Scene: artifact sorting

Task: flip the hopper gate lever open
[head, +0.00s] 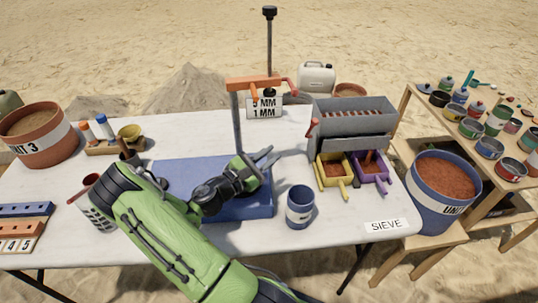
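A grey hopper-like box (352,118) stands at the back right of the white table, with rust-coloured soil showing along its top. A short red-tipped lever (312,128) stands upright at its left side; I take this for the gate lever. Below its front sit a yellow tray (333,172) and a purple tray (370,168), both holding reddish soil. My gripper (269,158) is over the blue mat, left of the lever and apart from it. Its fingers are spread, with nothing seen between them.
A post with an orange crossbar (254,83) and a "5 MM 1 MM" sign (264,107) rises behind my gripper. A blue cup (300,206) stands in front of the hopper. Bare table lies around the SIEVE label (386,225).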

